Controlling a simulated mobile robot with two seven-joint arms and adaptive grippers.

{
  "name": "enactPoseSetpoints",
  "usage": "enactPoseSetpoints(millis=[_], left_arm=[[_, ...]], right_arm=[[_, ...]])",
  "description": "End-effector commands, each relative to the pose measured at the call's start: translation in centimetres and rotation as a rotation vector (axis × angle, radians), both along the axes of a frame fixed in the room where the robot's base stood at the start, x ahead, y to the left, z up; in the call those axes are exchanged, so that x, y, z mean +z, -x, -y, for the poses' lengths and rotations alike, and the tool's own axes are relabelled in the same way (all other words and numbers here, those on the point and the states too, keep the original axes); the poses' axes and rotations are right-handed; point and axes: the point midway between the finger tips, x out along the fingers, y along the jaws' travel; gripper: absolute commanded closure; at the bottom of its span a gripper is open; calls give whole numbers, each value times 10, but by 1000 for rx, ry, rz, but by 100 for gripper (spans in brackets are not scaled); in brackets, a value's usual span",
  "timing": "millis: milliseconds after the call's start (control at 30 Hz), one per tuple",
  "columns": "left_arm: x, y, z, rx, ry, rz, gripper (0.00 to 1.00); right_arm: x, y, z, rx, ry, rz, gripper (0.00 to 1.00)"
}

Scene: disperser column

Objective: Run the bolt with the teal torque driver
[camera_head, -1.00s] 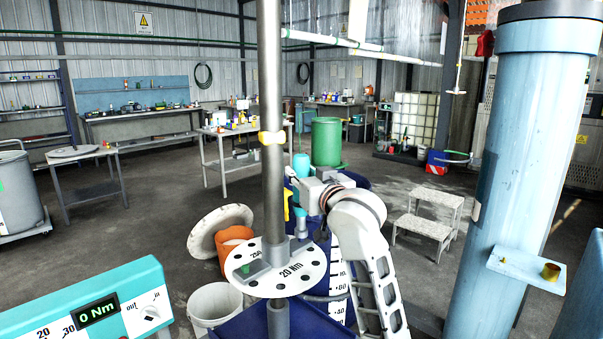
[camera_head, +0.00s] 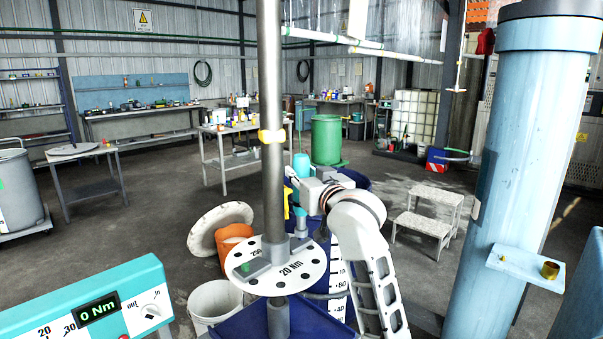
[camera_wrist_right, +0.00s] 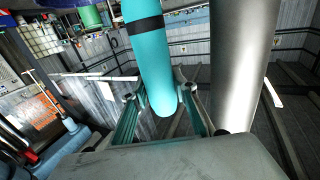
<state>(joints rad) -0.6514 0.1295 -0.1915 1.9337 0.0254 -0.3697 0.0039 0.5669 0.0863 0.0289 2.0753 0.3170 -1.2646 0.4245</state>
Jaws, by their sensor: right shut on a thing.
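The teal torque driver (camera_head: 301,165) is in my right gripper (camera_head: 302,187), just right of the grey pole. In the right wrist view, the driver (camera_wrist_right: 157,65) stands between the two fingers of the gripper (camera_wrist_right: 165,108), which are shut on it, beside a thick grey pole. A white round plate (camera_head: 297,272) marked "20 Nm" with holes sits around the pole below the gripper. I cannot make out the bolt. A teal control panel (camera_head: 135,283) at lower left has a display (camera_head: 97,311) reading "0 Nm" and an out/in knob. My left gripper is not in view.
The grey pole (camera_head: 272,110) rises close to the left of my right gripper. A large light-blue column (camera_head: 530,150) with a small shelf (camera_head: 520,264) stands at right. A white bucket (camera_head: 214,302) and an orange bucket (camera_head: 234,236) stand below. Open floor lies at left.

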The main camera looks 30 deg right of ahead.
Motion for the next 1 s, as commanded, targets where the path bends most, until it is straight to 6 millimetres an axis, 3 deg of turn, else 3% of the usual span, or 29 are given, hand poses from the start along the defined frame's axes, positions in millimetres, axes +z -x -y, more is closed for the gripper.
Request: enactPoseSetpoints(millis=[1000], left_arm=[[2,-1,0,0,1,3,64]], right_arm=[[-9,0,0,1,-1,4,98]])
